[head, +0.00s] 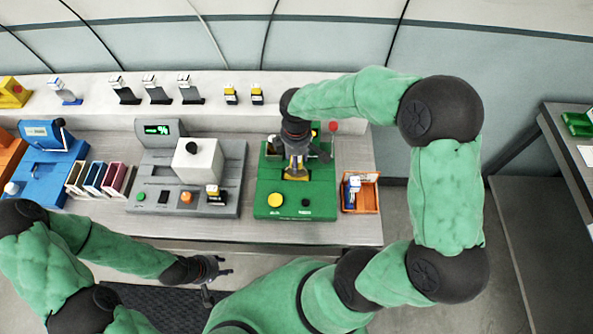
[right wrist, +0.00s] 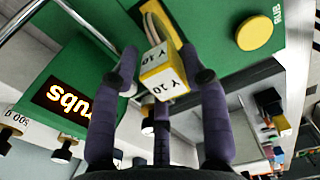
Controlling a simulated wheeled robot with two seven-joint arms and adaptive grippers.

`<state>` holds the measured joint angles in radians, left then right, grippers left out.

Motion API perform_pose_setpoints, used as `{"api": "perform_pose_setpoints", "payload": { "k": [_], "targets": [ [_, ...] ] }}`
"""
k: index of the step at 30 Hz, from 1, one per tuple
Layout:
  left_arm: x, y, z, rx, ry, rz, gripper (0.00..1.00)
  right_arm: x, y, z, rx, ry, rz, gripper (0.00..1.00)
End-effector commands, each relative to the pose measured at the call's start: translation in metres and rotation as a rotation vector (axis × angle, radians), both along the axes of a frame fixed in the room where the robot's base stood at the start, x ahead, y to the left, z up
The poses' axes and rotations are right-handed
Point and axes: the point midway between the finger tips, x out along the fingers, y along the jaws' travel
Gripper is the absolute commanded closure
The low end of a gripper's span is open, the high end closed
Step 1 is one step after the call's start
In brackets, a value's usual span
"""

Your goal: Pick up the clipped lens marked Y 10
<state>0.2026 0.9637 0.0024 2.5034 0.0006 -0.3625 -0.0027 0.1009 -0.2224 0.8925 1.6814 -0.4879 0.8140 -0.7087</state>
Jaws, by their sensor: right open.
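The clipped lens marked Y 10 (right wrist: 165,76) is a white and yellow block in the right wrist view, seated at the green station. My right gripper (right wrist: 158,60) is open, with one finger on each side of the lens; I cannot tell whether they touch it. In the head view my right gripper (head: 296,158) points down over the green station (head: 262,208), and the lens is largely hidden under it. My left gripper (head: 216,280) is open and empty in front of the table's front edge.
The green station has a yellow button (head: 275,200) and a lit display (right wrist: 68,105). A grey machine (head: 228,178) stands left of it and an orange tray (head: 373,205) right of it. Several clipped modules stand on the back shelf (head: 205,88).

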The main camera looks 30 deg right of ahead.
Motion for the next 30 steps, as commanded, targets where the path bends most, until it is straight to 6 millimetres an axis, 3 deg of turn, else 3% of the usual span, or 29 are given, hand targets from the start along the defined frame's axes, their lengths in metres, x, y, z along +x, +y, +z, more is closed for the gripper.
{"api": "perform_pose_setpoints", "payload": {
  "k": [9, 18, 23, 30],
  "targets": [
    [0.0, 0.0, -0.01, 0.0, 0.0, 0.0, 0.6, -0.003, 0.0, -0.043, 0.0, 0.002, 0.0, 0.55],
    [0.0, 0.0, -0.01, 0.0, 0.0, 0.0, 0.6, -0.003, 0.0, -0.046, -0.001, 0.001, 0.0, 0.55],
    [0.0, 0.0, -0.01, 0.0, 0.0, 0.0, 0.6, -0.003, 0.0, -0.046, 0.0, 0.001, 0.0, 0.97],
    [0.0, 0.0, -0.01, 0.0, 0.0, 0.0, 0.6, -0.003, 0.0, -0.046, 0.0, 0.002, 0.0, 0.99]
  ]
}}
